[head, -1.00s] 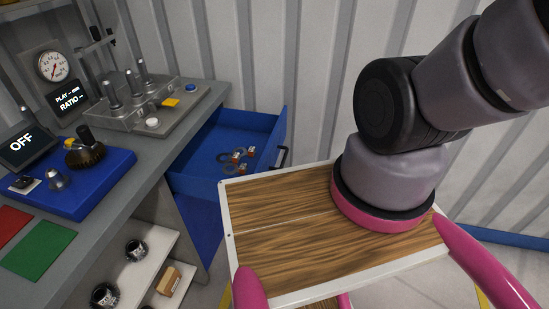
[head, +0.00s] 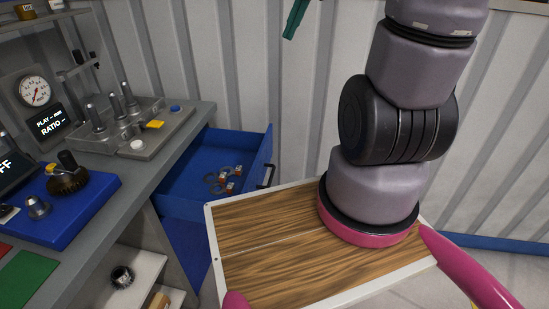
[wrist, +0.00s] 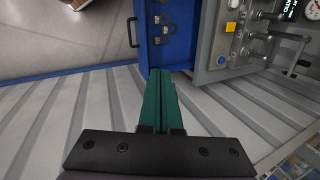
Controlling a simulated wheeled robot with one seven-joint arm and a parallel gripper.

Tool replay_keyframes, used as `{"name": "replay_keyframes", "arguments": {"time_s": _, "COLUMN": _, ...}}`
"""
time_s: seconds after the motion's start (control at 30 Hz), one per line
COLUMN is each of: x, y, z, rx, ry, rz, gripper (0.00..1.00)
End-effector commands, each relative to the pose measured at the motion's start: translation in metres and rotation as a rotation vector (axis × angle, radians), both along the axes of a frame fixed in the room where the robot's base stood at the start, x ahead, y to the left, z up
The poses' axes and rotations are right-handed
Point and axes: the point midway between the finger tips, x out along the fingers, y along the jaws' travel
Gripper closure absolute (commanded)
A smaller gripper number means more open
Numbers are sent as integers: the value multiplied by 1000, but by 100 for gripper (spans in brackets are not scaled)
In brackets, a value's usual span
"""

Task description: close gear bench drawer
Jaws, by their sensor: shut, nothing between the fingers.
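The blue gear bench drawer (head: 240,160) is pulled out from under the right end of the grey bench top (head: 150,150). A few small rings and brown-and-white parts lie on its floor. Its dark handle (head: 267,176) is on the front panel, facing right. In the wrist view the drawer (wrist: 146,52) lies beyond my fingertips, with its handle (wrist: 131,32) on the left side. My gripper (wrist: 160,75) has green fingers pressed together with nothing between them. In the head view the gripper's fingers (head: 295,18) show at the top edge, above the drawer and apart from it.
My wooden-topped base stands close to the drawer's front. A lever unit (head: 130,125), a gauge (head: 34,91) and a blue tray (head: 70,210) with a gear are on the bench. The corrugated wall (head: 240,70) is close behind the drawer.

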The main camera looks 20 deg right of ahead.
Motion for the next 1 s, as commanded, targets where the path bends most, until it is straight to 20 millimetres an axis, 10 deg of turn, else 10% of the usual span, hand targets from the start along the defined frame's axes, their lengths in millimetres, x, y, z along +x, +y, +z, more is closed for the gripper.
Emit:
{"name": "replay_keyframes", "arguments": {"time_s": 0.5, "x": 89, "y": -66, "z": -162, "rx": 462, "ry": 408, "rz": -260, "gripper": 100}}
{"name": "replay_keyframes", "arguments": {"time_s": 1.0, "x": 100, "y": -122, "z": -358, "rx": 1034, "ry": 610, "rz": -588, "gripper": 100}}
